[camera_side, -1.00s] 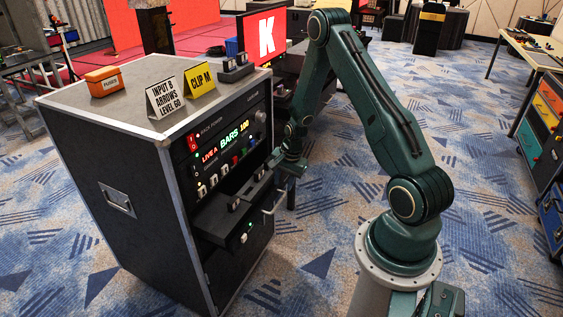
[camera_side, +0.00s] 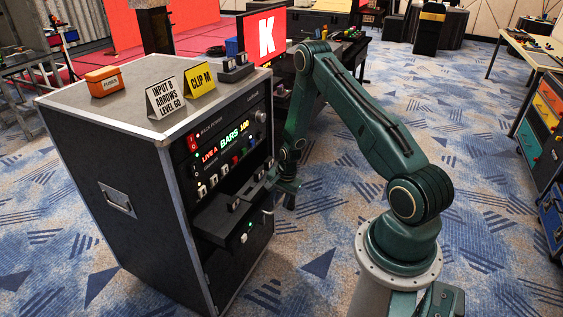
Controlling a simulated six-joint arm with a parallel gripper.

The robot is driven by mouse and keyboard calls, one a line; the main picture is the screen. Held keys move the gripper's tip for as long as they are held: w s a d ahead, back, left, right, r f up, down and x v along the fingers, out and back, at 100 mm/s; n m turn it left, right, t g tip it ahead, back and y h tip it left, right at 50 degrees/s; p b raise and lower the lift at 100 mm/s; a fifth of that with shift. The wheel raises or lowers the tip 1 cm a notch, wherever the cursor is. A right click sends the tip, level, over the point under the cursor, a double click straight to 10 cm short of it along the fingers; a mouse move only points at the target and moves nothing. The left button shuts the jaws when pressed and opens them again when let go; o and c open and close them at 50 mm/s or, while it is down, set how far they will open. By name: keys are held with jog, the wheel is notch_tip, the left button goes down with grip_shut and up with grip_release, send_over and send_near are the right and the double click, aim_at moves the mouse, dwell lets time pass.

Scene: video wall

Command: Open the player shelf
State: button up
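A black rack case (camera_side: 155,215) stands at left centre, its front panel facing right. A black shelf (camera_side: 214,216) juts out from the panel below a row of switches, with small dark blocks on it; I take it for the player shelf. A pale bent handle (camera_side: 268,211) shows at its right end, near my gripper. My gripper (camera_side: 282,189) is low beside the right end of the rack front, close to the shelf. Its fingers are small and dark, so I cannot tell whether they touch the handle or how far apart they are.
On the rack top are an orange fuse box (camera_side: 104,82), a white sign (camera_side: 166,98), a yellow sign (camera_side: 200,80) and a dark block unit (camera_side: 236,68). A monitor (camera_side: 264,36) stands behind.

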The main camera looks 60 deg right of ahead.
grip_shut()
jog(key=s, duration=1.3)
jog(key=shift+s, duration=0.35)
grip_release()
jog(key=shift+w, duration=0.1)
